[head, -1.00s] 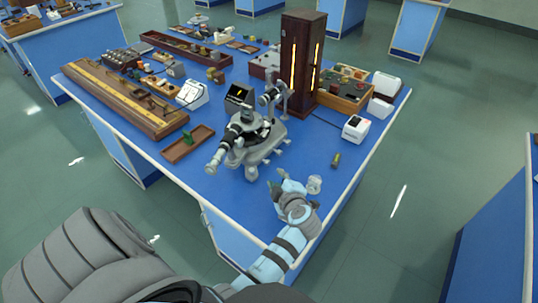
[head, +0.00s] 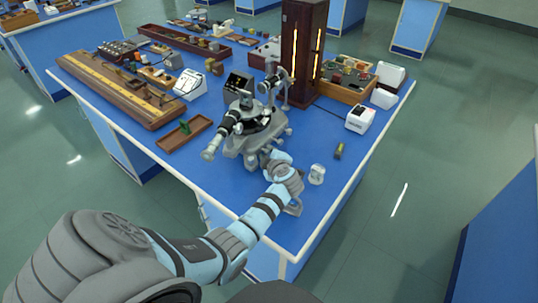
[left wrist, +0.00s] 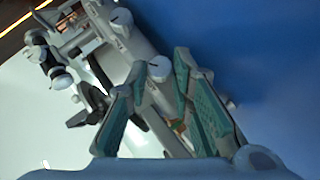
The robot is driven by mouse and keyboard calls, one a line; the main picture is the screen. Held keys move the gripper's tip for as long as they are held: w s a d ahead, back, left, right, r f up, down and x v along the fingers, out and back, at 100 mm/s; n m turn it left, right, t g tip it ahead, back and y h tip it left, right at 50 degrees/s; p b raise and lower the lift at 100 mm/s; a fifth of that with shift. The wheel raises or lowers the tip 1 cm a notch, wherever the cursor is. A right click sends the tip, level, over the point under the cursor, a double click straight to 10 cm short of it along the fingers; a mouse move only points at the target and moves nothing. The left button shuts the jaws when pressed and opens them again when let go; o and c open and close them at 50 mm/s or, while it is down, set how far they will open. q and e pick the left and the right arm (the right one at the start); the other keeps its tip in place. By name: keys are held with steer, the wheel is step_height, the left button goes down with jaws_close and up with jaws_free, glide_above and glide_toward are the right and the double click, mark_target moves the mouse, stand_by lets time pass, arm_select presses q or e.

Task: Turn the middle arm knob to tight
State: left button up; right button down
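The grey spectrometer (head: 262,132) stands on the blue bench, its black-banded telescope tube (head: 225,128) pointing to the front left. My left gripper (head: 272,157) is at its near right side, by the lower base. In the left wrist view, the spectrometer (left wrist: 140,75) fills the upper left. My left gripper (left wrist: 160,78) is open, its green-padded fingers on either side of a small pale round knob (left wrist: 160,68). I cannot tell whether they touch it. Another round knob (left wrist: 122,17) shows higher up. Which knob is the middle arm knob is not clear. My right gripper is not in view.
A clear glass piece (head: 317,174) and a small olive cylinder (head: 339,151) stand right of my gripper. A white box (head: 360,119), a wooden tray (head: 185,134) and a dark lamp cabinet (head: 302,60) stand around the spectrometer.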

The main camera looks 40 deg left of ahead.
arm_select(q)
jaws_close()
steer(key=shift+r+g, duration=0.1)
steer(key=shift+g, duration=0.2)
steer(key=shift+w+r+m+g+h, duration=0.1)
steer(key=shift+w+m+g+h, duration=0.15)
steer(key=shift+m+g, duration=0.65)
steer(key=shift+g, duration=0.2)
steer(key=shift+w+m+g+h+b, duration=0.15)
steer(key=shift+m+g+h+b, duration=0.15)
steer(key=shift+g+b, duration=0.3)
steer(key=shift+w+r+m+g+b, duration=0.1)
steer(key=shift+m+g+b, duration=0.4)
steer(key=shift+g+b, duration=0.45)
